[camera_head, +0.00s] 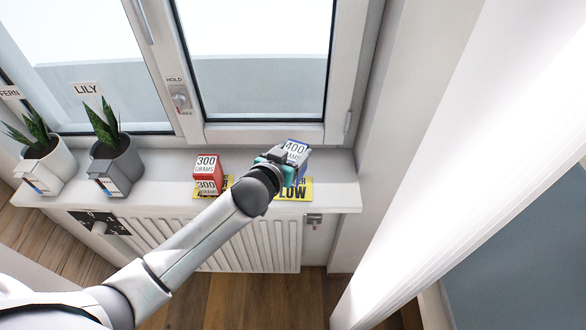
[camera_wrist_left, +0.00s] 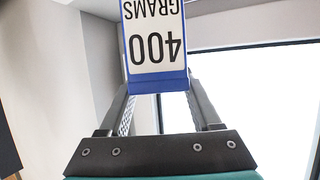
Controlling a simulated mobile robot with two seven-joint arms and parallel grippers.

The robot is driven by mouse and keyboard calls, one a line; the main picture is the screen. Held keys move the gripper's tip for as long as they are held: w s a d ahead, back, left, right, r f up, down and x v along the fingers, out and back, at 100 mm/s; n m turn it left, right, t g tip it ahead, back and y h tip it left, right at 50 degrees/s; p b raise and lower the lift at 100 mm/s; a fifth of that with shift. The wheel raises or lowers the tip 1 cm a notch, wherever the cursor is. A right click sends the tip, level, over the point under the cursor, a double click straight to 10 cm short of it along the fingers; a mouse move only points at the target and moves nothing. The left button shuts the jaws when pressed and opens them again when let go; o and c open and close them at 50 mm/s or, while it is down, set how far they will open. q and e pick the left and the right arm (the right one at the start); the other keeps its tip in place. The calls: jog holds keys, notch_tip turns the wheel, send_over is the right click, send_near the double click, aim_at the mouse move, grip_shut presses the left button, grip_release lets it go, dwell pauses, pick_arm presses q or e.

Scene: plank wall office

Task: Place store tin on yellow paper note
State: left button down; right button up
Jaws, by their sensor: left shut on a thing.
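A blue tin with a white "400 GRAMS" label (camera_head: 295,149) is on the right part of the window sill, held by my left gripper (camera_head: 280,160). The wrist view shows the tin (camera_wrist_left: 155,40) between the two fingers, its label upside down. A yellow paper note (camera_head: 296,190) with black print lies on the sill under or just in front of the tin; my gripper and the tin cover part of it. I cannot tell whether the tin touches the note. A red "300 GRAMS" tin (camera_head: 206,164) stands to the left, at another yellow note (camera_head: 228,182). My right gripper is not in view.
Two potted plants, one grey pot (camera_head: 117,167) labelled LILY and one white pot (camera_head: 47,168) labelled FERN, stand on the left of the sill (camera_head: 160,184). The window (camera_head: 265,80) is behind, a radiator (camera_head: 235,245) below. The sill's right end is bare.

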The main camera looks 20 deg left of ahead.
pick_arm(q)
jog(key=shift+f+b, duration=0.6)
jog(key=shift+f, duration=1.95)
jog(key=shift+f, duration=0.1)
jog(key=shift+c, duration=0.4)
grip_release()
jog(key=shift+f, duration=0.15)
jog(key=shift+r, duration=0.25)
jog(key=p+v, duration=0.1)
jog(key=v, duration=1.1)
jog(key=shift+f, duration=0.15)
